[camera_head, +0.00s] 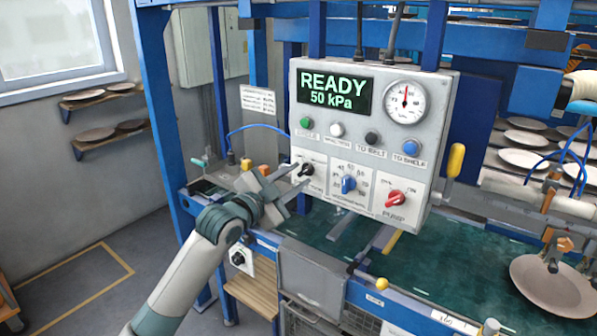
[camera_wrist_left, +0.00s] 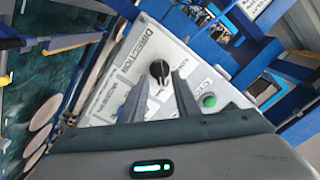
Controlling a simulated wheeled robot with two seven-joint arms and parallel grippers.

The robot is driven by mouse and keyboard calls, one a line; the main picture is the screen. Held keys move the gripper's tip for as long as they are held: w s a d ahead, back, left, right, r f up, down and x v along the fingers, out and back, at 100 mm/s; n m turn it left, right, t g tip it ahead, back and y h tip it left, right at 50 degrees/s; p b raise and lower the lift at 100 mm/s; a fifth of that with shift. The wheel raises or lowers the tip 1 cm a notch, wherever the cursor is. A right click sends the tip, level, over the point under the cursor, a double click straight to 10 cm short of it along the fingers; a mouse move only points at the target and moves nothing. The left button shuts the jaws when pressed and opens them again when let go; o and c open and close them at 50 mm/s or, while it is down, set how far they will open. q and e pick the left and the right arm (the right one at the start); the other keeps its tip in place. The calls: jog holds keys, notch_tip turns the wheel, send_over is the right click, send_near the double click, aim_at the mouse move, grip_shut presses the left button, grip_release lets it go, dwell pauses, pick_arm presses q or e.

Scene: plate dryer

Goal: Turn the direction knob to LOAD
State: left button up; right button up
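The direction knob (camera_head: 306,170) is a small black knob with a white mark at the lower left of the grey control panel (camera_head: 345,211). In the left wrist view the black knob (camera_wrist_left: 159,70) sits beside the printed word DIRECTION. My left gripper (camera_head: 300,175) is at the panel's lower left. Its two fingers are apart, and in the wrist view the fingertips (camera_wrist_left: 160,79) lie on either side of the knob's near edge. I cannot tell whether they touch it. The LOAD label is too small to read. My right gripper is not in view.
The display (camera_head: 335,93) reads READY, 50 kPa. A blue knob (camera_head: 348,184) and a red pump knob (camera_head: 396,199) sit right of the direction knob. A row of buttons, including a green one (camera_head: 305,122), is above. A yellow-handled lever (camera_head: 455,161) stands at the panel's right.

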pick_arm(q)
jog(key=shift+w+d, duration=0.45)
jog(key=shift+w, duration=0.1)
grip_shut()
